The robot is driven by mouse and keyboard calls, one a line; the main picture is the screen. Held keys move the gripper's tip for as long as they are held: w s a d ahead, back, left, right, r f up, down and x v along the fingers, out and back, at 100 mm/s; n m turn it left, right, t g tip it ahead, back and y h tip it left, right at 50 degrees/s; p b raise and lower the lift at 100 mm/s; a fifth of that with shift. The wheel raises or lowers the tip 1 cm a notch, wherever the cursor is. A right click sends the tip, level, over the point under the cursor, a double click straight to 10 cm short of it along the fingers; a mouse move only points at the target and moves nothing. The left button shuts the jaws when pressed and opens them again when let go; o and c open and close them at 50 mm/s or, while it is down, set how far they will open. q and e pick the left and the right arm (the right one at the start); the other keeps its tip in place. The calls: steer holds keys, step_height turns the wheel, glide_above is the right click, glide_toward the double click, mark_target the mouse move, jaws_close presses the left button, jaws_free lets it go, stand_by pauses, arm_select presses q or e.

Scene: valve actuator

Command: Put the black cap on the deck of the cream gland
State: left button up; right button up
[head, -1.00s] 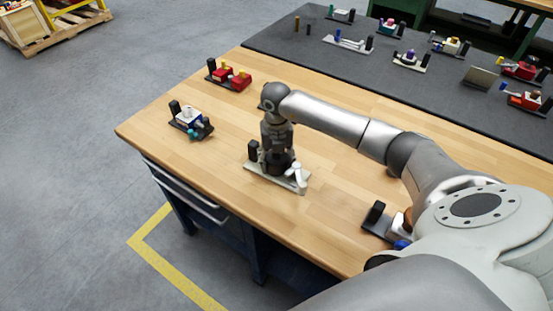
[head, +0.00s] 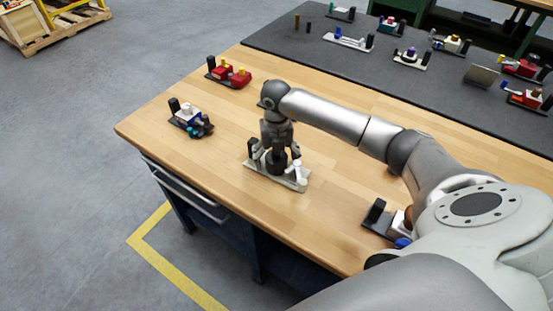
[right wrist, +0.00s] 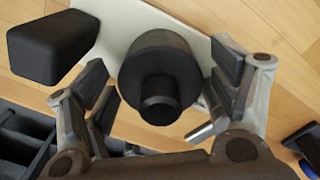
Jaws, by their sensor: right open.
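The cream gland (head: 291,184) lies on the wooden table, a pale plate with a black post at its left end and a whitish upright part at its right end. My right gripper (head: 276,160) points down over its middle. In the right wrist view the round black cap (right wrist: 160,62), with a smaller round knob, is between the open fingers (right wrist: 163,92), with gaps on both sides. The cap is over the pale plate (right wrist: 118,18); its underside is hidden, so I cannot see its contact with the deck. My left gripper is not in view.
A red assembly (head: 226,76) and a white and blue one (head: 187,116) stand to the left on the table. Another assembly (head: 376,218) sits near my right arm. Several more stand on the dark mat (head: 300,48) behind. Bare wood lies around the gland.

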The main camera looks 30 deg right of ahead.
step_height(320, 180, up, 11)
steer(key=shift+r, duration=0.2)
stand_by(0.6)
